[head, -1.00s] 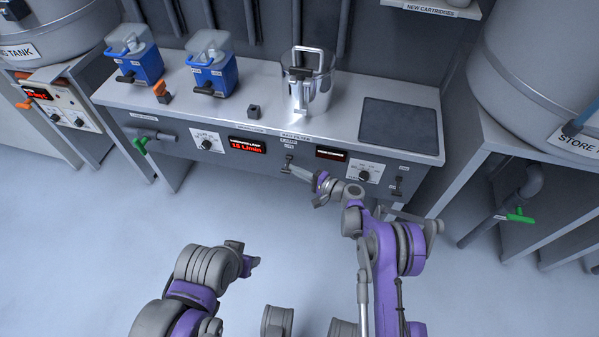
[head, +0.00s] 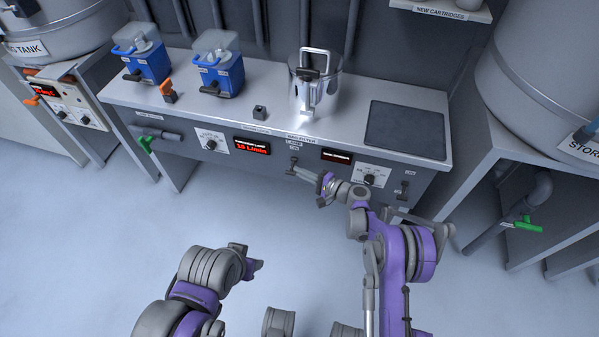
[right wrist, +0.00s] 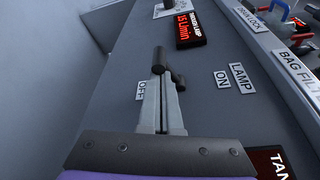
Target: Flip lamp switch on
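The lamp switch (head: 292,162) is a small dark lever on the grey front panel, below its LAMP label. In the right wrist view the lever (right wrist: 160,60) leans to the side of the OFF label (right wrist: 140,90), away from the ON label (right wrist: 221,78). My right gripper (head: 302,170) is at the switch; its two pale fingers (right wrist: 160,82) are together, with their tips at the lever. Whether they touch it I cannot tell. My left gripper (head: 250,264) is low over the floor, away from the panel; its fingers are not clear.
Above the panel, the bench top carries a steel pot (head: 315,92), two blue containers (head: 218,78) and a dark mat (head: 405,128). A dial (head: 211,140) and a red display (head: 253,145) are left of the switch; another dial (head: 371,175) is right. Open floor lies in front.

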